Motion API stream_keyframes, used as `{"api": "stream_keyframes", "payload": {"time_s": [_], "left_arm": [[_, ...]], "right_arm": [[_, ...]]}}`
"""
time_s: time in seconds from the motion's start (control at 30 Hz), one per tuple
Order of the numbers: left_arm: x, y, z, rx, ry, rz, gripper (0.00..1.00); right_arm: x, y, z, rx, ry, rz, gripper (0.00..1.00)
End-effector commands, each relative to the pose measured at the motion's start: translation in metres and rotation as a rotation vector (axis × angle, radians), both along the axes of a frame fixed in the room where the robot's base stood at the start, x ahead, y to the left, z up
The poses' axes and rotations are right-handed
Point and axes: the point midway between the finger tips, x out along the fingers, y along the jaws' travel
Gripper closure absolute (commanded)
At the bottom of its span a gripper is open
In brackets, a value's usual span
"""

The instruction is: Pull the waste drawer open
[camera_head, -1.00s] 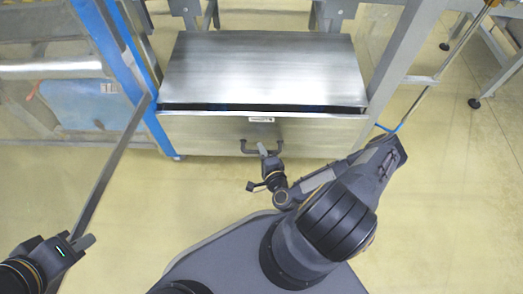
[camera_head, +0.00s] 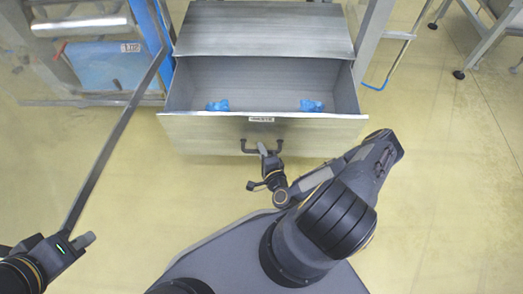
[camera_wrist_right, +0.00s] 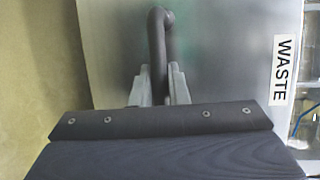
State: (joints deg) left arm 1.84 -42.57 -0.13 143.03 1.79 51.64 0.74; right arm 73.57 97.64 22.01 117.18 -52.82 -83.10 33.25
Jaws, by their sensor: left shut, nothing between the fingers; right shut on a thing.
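The waste drawer (camera_head: 195,135) is a grey metal drawer and stands pulled out of its cabinet (camera_head: 262,28). Inside it lie a blue crumpled item (camera_head: 218,105) on the left and another blue item (camera_head: 312,106) on the right. Its front carries a dark handle (camera_head: 246,150) and a label (camera_head: 262,119), which reads WASTE in the right wrist view (camera_wrist_right: 283,70). My right gripper (camera_head: 264,152) is shut on the handle; the wrist view shows its fingers (camera_wrist_right: 160,88) on either side of the dark bar (camera_wrist_right: 160,35). My left gripper (camera_head: 86,239) is shut and empty at the lower left, apart from the drawer.
A blue-edged frame with clear panels (camera_head: 148,40) stands left of the cabinet, with a blue bin (camera_head: 100,65) behind it. A grey post (camera_head: 372,35) stands at the right. The yellow floor (camera_head: 450,200) is clear at the right.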

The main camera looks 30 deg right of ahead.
Motion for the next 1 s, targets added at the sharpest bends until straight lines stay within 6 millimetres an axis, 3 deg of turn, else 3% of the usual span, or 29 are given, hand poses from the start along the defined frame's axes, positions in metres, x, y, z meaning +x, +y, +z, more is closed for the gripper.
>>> {"api": "stream_keyframes", "payload": {"time_s": [0.4,0.43,0.57,0.87,1.0], "left_arm": [[0.0,0.0,0.0,0.0,0.0,0.0,1.0],[0.0,0.0,0.0,0.0,0.0,0.0,1.0],[0.0,0.0,0.0,0.0,0.0,0.0,1.0],[0.0,0.0,0.001,0.0,0.0,0.0,1.0],[0.0,0.0,0.007,0.0,0.0,0.0,1.0]], "right_arm": [[0.0,0.0,0.0,-0.001,-0.001,0.0,1.0],[0.0,0.0,0.0,-0.001,-0.001,0.0,0.82],[0.0,0.0,0.0,0.0,-0.001,0.0,0.65],[-0.001,0.0,0.001,0.0,0.0,-0.001,0.64],[-0.015,0.002,0.004,0.0,0.002,0.0,0.64]]}}
